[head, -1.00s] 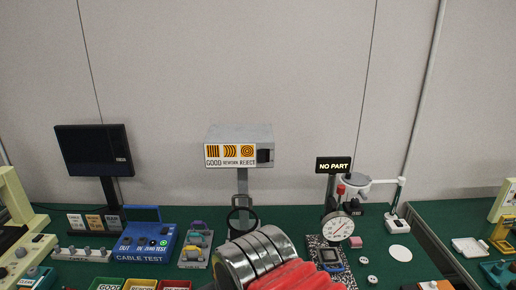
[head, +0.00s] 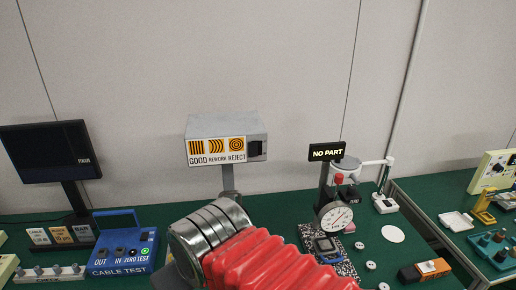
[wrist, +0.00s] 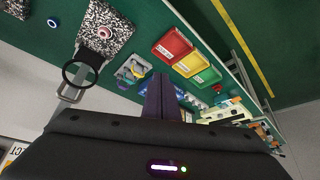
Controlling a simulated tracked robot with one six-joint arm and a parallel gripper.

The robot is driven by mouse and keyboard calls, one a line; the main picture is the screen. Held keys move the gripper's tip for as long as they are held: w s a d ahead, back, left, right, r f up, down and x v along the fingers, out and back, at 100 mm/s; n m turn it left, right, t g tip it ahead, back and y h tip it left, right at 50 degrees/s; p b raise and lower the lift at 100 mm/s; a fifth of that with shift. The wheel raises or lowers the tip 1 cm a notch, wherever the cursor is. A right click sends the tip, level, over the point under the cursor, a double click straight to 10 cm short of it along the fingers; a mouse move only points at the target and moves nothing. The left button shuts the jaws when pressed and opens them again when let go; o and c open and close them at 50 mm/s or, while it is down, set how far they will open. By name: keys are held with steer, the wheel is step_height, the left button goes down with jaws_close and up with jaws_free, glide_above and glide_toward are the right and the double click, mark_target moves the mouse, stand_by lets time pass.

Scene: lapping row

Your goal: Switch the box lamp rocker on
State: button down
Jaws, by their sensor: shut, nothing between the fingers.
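The box lamp is a grey box (head: 220,124) on a post, its front sign reading GOOD, REWORK and REJECT with orange patterns. A black rocker (head: 257,148) sits at the right end of its front face; its position is too small to tell. A corner of the sign (wrist: 10,152) shows at the lower left of the wrist view. My gripper (wrist: 160,84) is shut and empty, its dark purple fingers above the bench in the wrist view. In the head view my arm stands below the box and hides the lower post; my fingers are hidden there.
A dark monitor (head: 48,152) and a blue cable tester (head: 121,254) stand left. A NO PART display (head: 326,152) and a dial gauge (head: 336,216) stand right. Red, yellow and green trays (wrist: 172,46) show in the wrist view. The wall behind the box is bare.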

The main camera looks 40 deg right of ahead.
steer(key=w+d+r+n+t, duration=0.1)
steer(key=w+d+r+n, duration=0.3)
steer(key=w+d+r, duration=0.4)
steer(key=w+d+r+n+t, duration=0.1)
steer(key=w+d+r+n, duration=0.45)
steer(key=r, duration=0.55)
steer(key=s+d+r, duration=0.3)
steer(key=s+d, duration=0.9)
steer(key=s, duration=0.1)
steer(key=shift+d+r+g, duration=0.15)
steer(key=shift+d+g, duration=0.15)
steer(key=shift+d, duration=0.1)
steer(key=shift+n, duration=0.25)
